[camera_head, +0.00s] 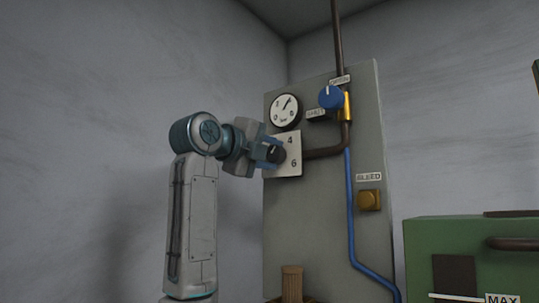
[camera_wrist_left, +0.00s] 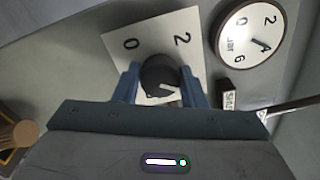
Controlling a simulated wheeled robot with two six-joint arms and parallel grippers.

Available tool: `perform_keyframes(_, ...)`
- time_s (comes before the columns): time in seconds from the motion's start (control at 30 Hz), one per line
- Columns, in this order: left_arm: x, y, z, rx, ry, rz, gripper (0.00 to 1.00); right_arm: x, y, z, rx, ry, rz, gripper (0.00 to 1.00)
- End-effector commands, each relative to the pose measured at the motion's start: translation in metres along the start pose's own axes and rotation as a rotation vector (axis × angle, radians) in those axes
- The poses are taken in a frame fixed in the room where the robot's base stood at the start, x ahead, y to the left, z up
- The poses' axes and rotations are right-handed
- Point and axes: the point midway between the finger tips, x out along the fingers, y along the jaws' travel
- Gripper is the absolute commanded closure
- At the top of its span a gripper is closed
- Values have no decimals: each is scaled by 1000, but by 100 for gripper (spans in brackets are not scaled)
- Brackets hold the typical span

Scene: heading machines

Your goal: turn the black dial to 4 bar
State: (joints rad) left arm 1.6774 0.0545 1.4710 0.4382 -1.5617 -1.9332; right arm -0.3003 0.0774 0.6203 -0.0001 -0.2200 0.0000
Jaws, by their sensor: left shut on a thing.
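The black dial (camera_head: 275,154) sits on a white square plate (camera_head: 288,168) on the grey panel. In the head view the plate's 4 and 6 show at its right side. My left gripper (camera_head: 269,152) is shut on the dial, with one finger on each side (camera_wrist_left: 158,88). A round white gauge (camera_head: 285,110) is above the plate; its needle points up and right in the head view. My right gripper is out of view.
A blue knob (camera_head: 330,97) and dark pipes (camera_head: 338,40) are right of the gauge. A brass BLEED knob (camera_head: 369,200) and a blue hose (camera_head: 351,220) are lower. A green machine (camera_head: 470,240) stands at the right. A ribbed wooden-looking handle (camera_head: 292,283) is below.

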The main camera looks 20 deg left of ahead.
Motion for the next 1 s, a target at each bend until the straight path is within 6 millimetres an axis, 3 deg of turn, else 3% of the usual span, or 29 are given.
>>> perform_keyframes(0.7,1,2,-1,77,6,8,85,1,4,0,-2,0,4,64)
perform_keyframes(0.73,1,2,-1,77,6,8,60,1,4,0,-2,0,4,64)
perform_keyframes(0.83,1,2,-1,77,5,7,41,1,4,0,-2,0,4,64)
perform_keyframes(1.0,1,1,0,77,4,5,40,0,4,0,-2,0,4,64)
